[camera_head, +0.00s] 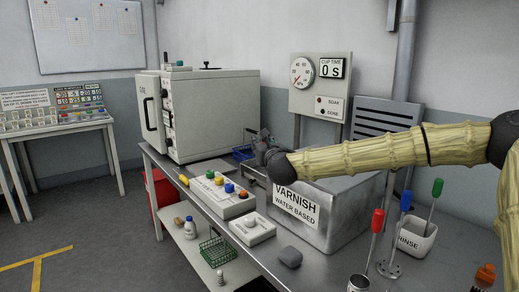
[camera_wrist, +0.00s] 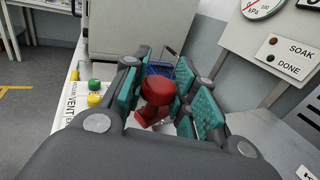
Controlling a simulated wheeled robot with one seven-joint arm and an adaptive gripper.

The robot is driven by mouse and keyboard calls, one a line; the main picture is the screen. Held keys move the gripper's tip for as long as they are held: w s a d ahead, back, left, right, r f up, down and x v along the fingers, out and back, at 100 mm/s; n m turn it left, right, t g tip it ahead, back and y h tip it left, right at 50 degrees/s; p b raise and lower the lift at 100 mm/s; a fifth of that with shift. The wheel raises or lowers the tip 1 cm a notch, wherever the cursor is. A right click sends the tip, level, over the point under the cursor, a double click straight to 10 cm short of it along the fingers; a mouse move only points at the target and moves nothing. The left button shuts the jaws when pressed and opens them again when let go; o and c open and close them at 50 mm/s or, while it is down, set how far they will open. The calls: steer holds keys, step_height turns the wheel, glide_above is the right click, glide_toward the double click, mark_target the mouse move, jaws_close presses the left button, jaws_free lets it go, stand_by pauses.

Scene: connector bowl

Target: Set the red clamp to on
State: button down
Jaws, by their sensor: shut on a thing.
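The red clamp (camera_wrist: 157,90) is in the middle of the wrist view, with a rounded red head. My gripper (camera_wrist: 162,72) is shut around it, its teal-padded fingers on both sides. In the head view my gripper (camera_head: 262,146) is above the back left end of the varnish tank (camera_head: 322,227). The clamp cannot be made out there, hidden by my gripper and arm. Its lower part and base are hidden in the wrist view, so I cannot tell its setting.
A panel with coloured knobs (camera_head: 213,184) stands left of the tank. A gauge board (camera_head: 318,87) stands behind the tank. A rinse pot (camera_head: 412,240) with tools stands at right.

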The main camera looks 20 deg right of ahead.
steer(key=shift+d, duration=0.1)
stand_by(0.3)
steer(key=c, duration=1.1)
jaws_free()
steer(key=shift+s, duration=0.15)
steer(key=s, duration=1.1)
steer(key=shift+s+a, duration=0.2)
steer(key=shift+s, duration=0.2)
